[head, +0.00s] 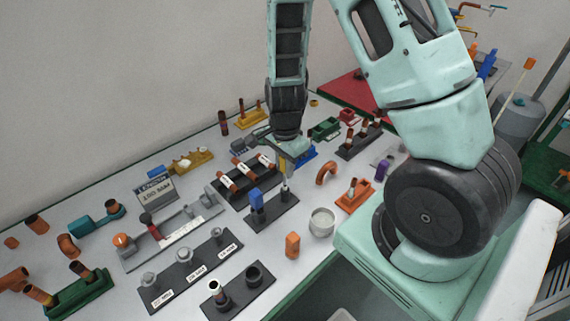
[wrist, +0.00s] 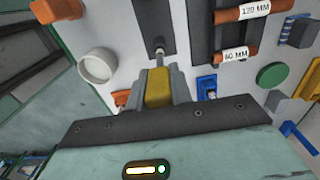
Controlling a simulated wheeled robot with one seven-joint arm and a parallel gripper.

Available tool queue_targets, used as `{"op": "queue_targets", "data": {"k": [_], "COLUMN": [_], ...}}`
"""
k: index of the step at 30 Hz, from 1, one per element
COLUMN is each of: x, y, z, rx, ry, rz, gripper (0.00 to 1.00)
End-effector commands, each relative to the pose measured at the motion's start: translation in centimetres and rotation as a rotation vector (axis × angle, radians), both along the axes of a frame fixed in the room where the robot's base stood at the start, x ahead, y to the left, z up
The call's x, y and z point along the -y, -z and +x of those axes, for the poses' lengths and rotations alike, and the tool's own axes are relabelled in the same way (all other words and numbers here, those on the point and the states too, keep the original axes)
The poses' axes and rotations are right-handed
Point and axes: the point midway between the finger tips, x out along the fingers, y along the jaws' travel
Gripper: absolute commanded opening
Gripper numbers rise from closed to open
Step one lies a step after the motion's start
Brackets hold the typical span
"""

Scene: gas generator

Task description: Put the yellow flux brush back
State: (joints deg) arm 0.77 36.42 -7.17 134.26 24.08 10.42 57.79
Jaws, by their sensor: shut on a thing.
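The yellow flux brush (head: 282,167) is in my gripper (head: 287,155), its tip pointing down, above a dark stand (head: 266,214). In the wrist view, my gripper (wrist: 158,92) is shut on its yellow handle (wrist: 159,86), and a thin metal shaft (wrist: 160,52) reaches toward the dark stand (wrist: 148,22). A blue-handled piece (head: 256,200) stands upright in the left part of this stand. The brush is over the stand's right part. I cannot tell whether its tip touches the stand or sits in a hole.
An orange holder (head: 355,197) is to the right. The table is crowded.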

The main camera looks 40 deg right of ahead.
Motion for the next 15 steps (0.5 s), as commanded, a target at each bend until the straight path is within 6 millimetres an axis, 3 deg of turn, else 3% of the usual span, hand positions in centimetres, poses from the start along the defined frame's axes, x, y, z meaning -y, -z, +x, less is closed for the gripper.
{"op": "queue_targets", "data": {"k": [15], "x": [0.0], "y": [1.6], "z": [0.0], "rx": [0.000], "ry": [0.000], "rz": [0.000], "gripper": [0.05]}}
